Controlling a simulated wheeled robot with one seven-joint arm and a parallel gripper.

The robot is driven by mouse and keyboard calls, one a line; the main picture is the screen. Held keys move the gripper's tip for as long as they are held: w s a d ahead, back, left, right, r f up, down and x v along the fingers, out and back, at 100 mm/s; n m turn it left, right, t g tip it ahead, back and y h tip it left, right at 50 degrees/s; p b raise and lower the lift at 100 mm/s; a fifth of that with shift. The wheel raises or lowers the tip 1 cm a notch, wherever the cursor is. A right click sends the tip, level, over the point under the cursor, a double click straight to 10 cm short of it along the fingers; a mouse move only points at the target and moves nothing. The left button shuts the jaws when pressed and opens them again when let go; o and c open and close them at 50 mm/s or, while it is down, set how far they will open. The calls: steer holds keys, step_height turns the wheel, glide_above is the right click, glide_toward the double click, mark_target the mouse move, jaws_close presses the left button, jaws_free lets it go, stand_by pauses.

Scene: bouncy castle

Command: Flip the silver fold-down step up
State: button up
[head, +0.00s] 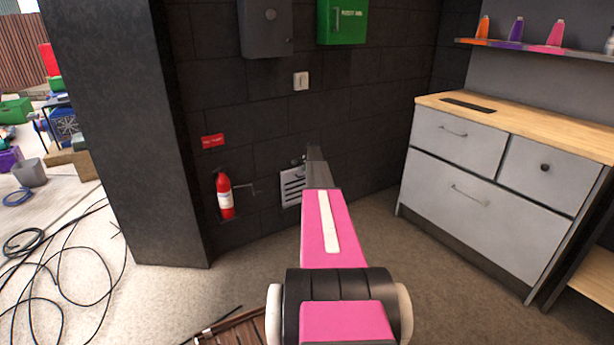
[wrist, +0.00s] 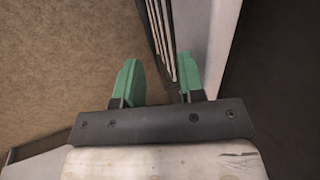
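A light grey slatted panel (head: 292,187) is low on the dark block wall, just left of my arm in the head view. It looks like the silver step, but I cannot tell for sure; my arm hides its right part. In the wrist view, a pale grey panel (wrist: 207,30) with dark slots along its left side runs up from the fingers. My gripper (wrist: 159,82) has two green fingers, spread apart with nothing held between them. The right finger overlaps the panel's lower end; whether it touches is unclear. The gripper's fingers are hidden in the head view.
A red fire extinguisher (head: 225,196) hangs left of the slatted panel. A grey drawer cabinet (head: 470,190) stands at the right. A dark pillar (head: 125,130) and loose black cables (head: 65,270) are at the left. Carpet between wall and cabinet is clear.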

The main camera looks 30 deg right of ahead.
steer(key=v, duration=0.7)
steer(key=shift+r, duration=0.25)
steer(key=s+a+n+g, duration=0.1)
steer(key=s+a+n, duration=0.2)
steer(key=s+a, duration=0.75)
steer(key=s+a+n, duration=0.3)
steer(key=s+a, duration=0.4)
steer(key=a, duration=0.6)
steer(key=s+a+n+g, duration=0.1)
steer(key=s+a+n, duration=0.1)
steer(key=s+a, duration=0.8)
steer(key=s+a+r+n, duration=0.2)
steer(key=s+a+n, duration=0.2)
steer(key=s+a, duration=0.6)
steer(key=s+a+r+n+g, duration=0.1)
steer(key=s+a+n, duration=0.4)
steer(key=s+a, duration=0.6)
steer(key=s+r, duration=0.1)
steer(key=s, duration=0.6)
steer(key=shift+a+g, duration=0.15)
steer(key=shift+g, duration=0.15)
steer(key=shift+c, duration=0.3)
